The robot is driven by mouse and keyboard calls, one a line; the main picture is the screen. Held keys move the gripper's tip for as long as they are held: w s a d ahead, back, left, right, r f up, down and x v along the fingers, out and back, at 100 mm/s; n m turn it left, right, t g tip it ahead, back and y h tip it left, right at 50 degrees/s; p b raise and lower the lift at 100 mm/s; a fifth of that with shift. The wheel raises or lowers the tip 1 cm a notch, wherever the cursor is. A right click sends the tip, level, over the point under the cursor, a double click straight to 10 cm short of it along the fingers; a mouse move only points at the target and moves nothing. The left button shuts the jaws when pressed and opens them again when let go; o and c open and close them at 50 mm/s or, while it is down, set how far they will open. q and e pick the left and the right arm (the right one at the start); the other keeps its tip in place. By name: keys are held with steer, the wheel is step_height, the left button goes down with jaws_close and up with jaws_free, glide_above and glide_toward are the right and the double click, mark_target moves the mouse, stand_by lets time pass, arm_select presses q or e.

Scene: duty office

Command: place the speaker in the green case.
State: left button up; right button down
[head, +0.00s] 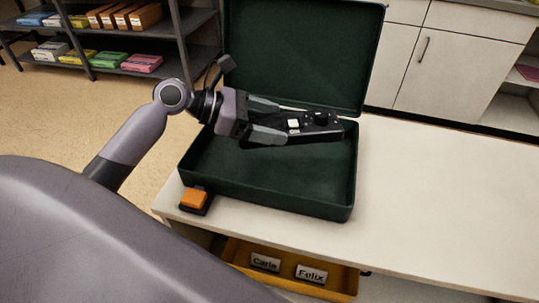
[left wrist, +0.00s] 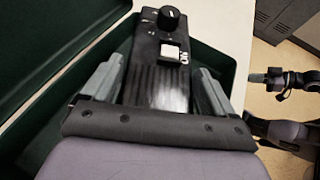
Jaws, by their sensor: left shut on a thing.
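The speaker is a long black device (head: 322,124) with a knob and a white button; it also shows in the left wrist view (left wrist: 160,75). My left gripper (head: 282,122) is shut on it, with one finger along each long side. The gripper holds it over the rear part of the open green case (head: 265,195). I cannot tell whether it touches the case floor. The case lid (head: 300,50) stands up at the back. My right gripper (left wrist: 272,78) shows small at the right of the left wrist view; its jaw opening is unclear.
The case stands on a pale table (head: 435,200) with free room to its right. An orange-topped black object (head: 194,198) sits at the case's front left corner. A yellow tray (head: 335,279) with name tags is below the table edge. Shelves (head: 185,30) stand behind left.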

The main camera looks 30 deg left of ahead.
mark_target(269, 163)
arm_select(q)
step_height(269, 163, down, 3)
steer(key=shift+r, duration=0.2)
step_height(269, 163, down, 6)
steer(key=shift+r+b, duration=0.2)
steer(key=shift+b, duration=0.8)
steer(key=o, duration=1.3)
steer(key=shift+f, duration=0.2)
steer(key=shift+r, duration=0.1)
steer(key=p+v, duration=0.1)
steer(key=v, duration=1.1)
steer(key=shift+r, duration=0.1)
